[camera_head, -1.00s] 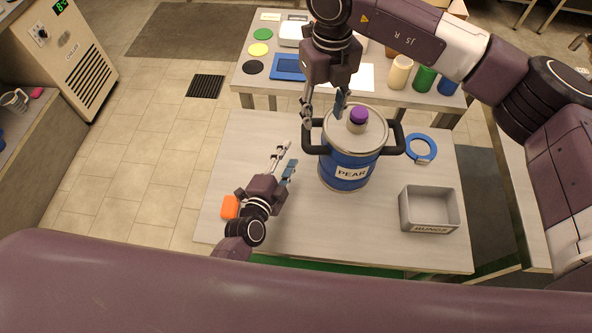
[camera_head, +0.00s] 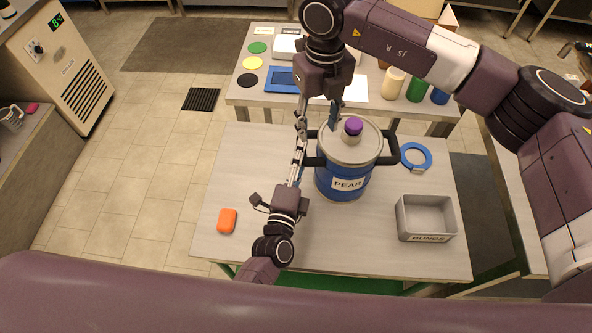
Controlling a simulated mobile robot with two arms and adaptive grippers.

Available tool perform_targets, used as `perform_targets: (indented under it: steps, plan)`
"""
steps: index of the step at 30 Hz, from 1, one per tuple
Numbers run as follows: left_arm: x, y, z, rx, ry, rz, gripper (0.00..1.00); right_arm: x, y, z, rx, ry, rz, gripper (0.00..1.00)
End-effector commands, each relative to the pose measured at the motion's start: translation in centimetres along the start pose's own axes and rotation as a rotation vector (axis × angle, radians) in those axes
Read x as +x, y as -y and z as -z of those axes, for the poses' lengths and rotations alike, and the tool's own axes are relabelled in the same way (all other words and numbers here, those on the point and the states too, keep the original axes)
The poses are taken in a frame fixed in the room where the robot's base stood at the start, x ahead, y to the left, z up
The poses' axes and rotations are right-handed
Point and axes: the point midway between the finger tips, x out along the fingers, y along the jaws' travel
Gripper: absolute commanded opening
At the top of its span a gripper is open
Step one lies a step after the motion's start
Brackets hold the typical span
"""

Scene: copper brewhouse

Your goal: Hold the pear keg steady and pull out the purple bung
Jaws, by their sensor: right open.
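The blue pear keg (camera_head: 338,186), with a grey lid and a PEAR label, stands upright on the near table. The purple bung (camera_head: 353,126) sits in the raised neck on its lid. My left gripper (camera_head: 300,155) reaches up to the keg's left black handle (camera_head: 312,161); its fingers are seen nearly edge-on, so their gap and any contact are unclear. My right gripper (camera_head: 318,122) is open and points down over the left part of the lid, left of the bung and apart from it.
A grey BUNGS tray (camera_head: 427,238) and a blue ring (camera_head: 416,146) lie right of the keg. An orange block (camera_head: 227,221) lies at left. The back table (camera_head: 245,97) holds coloured discs and several cups.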

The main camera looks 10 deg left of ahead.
Motion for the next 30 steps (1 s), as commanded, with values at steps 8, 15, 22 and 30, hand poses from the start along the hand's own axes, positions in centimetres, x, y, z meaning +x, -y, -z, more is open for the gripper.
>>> perform_targets:
  steps: [8,15,22,30]
  plan:
    - [2.8,0.0,0.0,-0.001,0.0,0.0,0.39,0.0,0.0,0.0,0.0,0.0,0.0,0.43]
    - [3.0,0.0,0.0,-0.001,0.0,-0.001,0.39,0.0,0.0,0.0,0.0,0.0,0.0,0.43]
    - [2.9,0.0,0.0,-0.001,0.0,-0.001,0.23,0.0,0.0,0.0,0.0,0.0,0.0,0.43]
    - [2.9,-0.1,0.0,-0.001,0.0,-0.001,0.0,0.0,0.0,0.0,0.0,0.0,0.0,0.43]
